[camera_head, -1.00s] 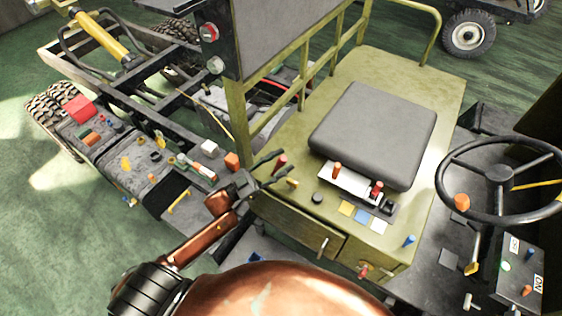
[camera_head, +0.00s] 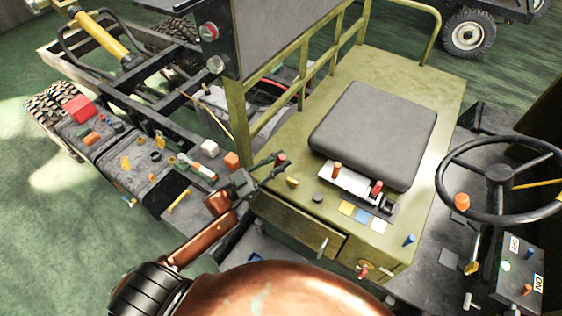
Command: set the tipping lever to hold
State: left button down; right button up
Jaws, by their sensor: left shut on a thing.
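My left gripper (camera_head: 274,166) reaches in from the lower left to the left edge of the olive seat box. Its fingers are shut on a small lever with a red knob (camera_head: 282,158). The knob shows at the fingertips, and the fingers hide most of the stem. No label for this lever can be read, so its marked position cannot be told. My right gripper is out of view.
Two more knobbed levers stand on a white plate (camera_head: 350,182) before the grey seat cushion (camera_head: 374,134). A steering wheel (camera_head: 499,172) is at the right.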

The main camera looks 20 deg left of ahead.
pick_arm(q)
jog(key=a+n+t, duration=0.1)
jog(key=a+n+t+y, duration=0.1)
jog(key=n, duration=0.1)
jog(key=a+n+t, duration=0.1)
jog(key=n, duration=0.1)
jog(key=shift+w+a+r+y, duration=0.25)
jog(key=shift+a+y, duration=0.1)
jog(key=shift+y, duration=0.05)
jog(key=c, duration=1.7)
grip_release()
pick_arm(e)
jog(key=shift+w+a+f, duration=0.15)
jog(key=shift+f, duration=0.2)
pick_arm(q)
jog(key=shift+o, duration=0.2)
jog(key=shift+d, duration=0.1)
